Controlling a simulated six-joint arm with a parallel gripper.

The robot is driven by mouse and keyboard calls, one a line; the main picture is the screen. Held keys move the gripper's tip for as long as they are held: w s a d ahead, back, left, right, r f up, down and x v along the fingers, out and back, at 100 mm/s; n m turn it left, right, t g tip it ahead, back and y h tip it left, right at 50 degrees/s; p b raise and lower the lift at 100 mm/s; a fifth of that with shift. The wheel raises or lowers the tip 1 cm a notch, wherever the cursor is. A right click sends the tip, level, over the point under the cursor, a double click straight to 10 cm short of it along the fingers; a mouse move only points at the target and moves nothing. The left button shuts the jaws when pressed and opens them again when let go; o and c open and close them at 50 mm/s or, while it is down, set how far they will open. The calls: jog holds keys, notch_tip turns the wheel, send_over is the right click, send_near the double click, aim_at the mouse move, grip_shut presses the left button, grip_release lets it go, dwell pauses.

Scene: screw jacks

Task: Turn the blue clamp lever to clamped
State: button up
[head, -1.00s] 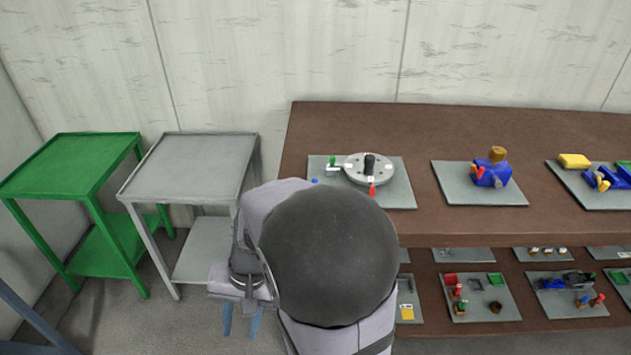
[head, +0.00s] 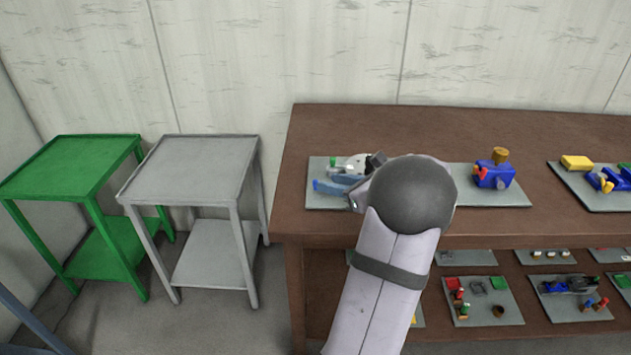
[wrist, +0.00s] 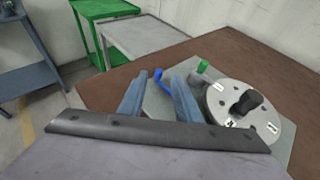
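The blue clamp lever (wrist: 158,77) shows in the wrist view as a small blue handle near the plate's left corner. It appears in the gap between my gripper's (wrist: 157,98) two blue-grey fingers, a little beyond them. The fingers are apart, and I cannot tell whether either touches the lever. In the head view my gripper (head: 336,184) is low over the left part of the grey plate (head: 322,204). There the fingers and lever are similar in colour, so I cannot separate the lever clearly.
A round grey disc (wrist: 229,104) with a black knob (wrist: 247,101) sits on the same plate, right of my fingers. A green-topped handle (wrist: 203,66) stands at the disc's far side. Another plate with a blue device (head: 498,172) lies to the right. A grey side table (head: 190,165) stands left.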

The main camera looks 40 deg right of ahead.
aim_at(316, 181)
jog(key=shift+p+x, duration=0.4)
jog(key=shift+x, duration=3.3)
jog(key=shift+a, duration=0.1)
grip_shut()
